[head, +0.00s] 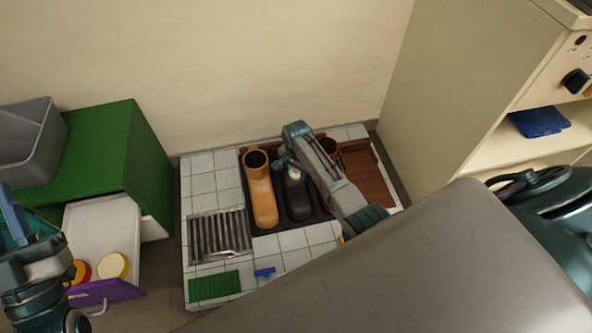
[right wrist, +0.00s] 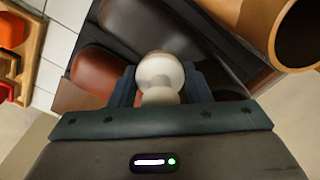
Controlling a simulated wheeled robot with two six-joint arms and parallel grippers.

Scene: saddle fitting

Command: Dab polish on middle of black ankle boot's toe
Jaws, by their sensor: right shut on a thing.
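The black ankle boot (head: 300,203) lies between a tan boot (head: 263,195) and a red-brown boot (head: 328,146), its toe toward the near side. My right gripper (head: 286,161) is over the black boot's far part, shut on a white round-headed applicator (right wrist: 160,75). In the right wrist view, the pale head sits between the fingers, with the dark boot (right wrist: 190,25) behind it. I cannot tell whether it touches the leather. The boot's far end is hidden by the gripper. Of my left arm only links show at the left; its jaws are not visible.
A grey grate (head: 219,236), a green mat (head: 214,287) and a blue item (head: 264,272) lie on the tiled surface left of and below the boots. A green cabinet (head: 105,155) with an open drawer stands left. A beige cabinet (head: 470,80) stands right.

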